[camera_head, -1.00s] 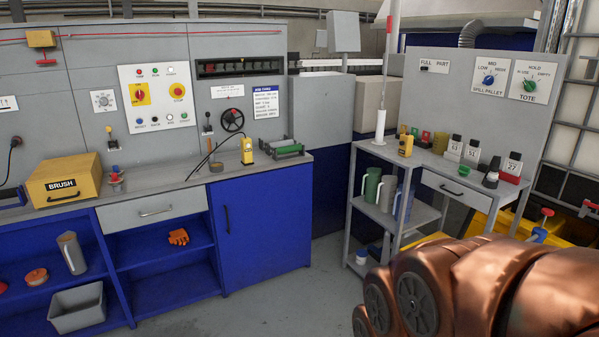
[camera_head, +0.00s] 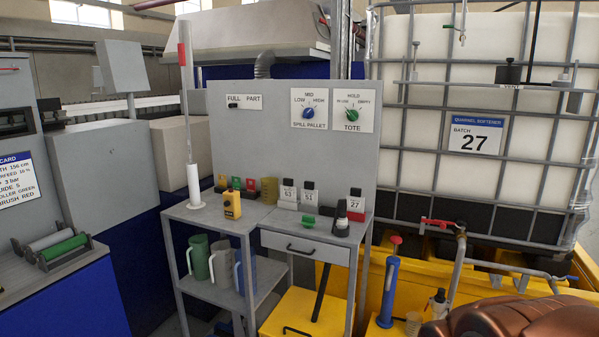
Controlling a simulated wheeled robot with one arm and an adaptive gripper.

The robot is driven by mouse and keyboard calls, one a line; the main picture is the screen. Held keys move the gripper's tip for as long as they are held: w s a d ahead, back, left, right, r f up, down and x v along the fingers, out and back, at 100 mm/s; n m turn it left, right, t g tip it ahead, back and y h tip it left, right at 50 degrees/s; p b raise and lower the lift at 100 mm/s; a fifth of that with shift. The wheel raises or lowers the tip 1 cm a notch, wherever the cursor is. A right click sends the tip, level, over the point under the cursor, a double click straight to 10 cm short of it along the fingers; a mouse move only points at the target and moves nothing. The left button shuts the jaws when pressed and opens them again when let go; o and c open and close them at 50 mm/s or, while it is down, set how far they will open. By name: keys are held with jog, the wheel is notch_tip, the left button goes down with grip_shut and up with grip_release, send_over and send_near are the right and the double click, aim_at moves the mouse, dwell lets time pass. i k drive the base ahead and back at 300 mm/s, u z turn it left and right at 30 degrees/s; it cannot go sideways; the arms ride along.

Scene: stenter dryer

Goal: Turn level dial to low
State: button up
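The level dial (camera_head: 308,113) is a blue knob on a white plate marked LOW, MID and HIGH, with SPILL PALLET below. The plate is on the upright grey panel (camera_head: 240,150) behind the small grey bench. The knob is too small to tell its setting for certain. A similar green TOTE dial (camera_head: 352,114), marked IN USE, HOLD and EMPTY, is just to its right. Part of my copper-coloured arm shows at the bottom right corner, well away from the dial. My gripper's fingers are not in view.
The grey bench (camera_head: 303,247) carries several small bottles and a yellow handheld device (camera_head: 232,205). A caged white tote (camera_head: 470,75) stands to the right above a yellow pallet (camera_head: 374,300). A blue hand pump (camera_head: 388,290) and pipework stand in front of it.

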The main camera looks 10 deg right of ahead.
aim_at(308, 112)
jog(key=u, duration=0.25)
jog(key=k, duration=0.45)
jog(key=u, duration=1.55)
jog(key=i, duration=2.8)
jog(key=z, duration=0.9)
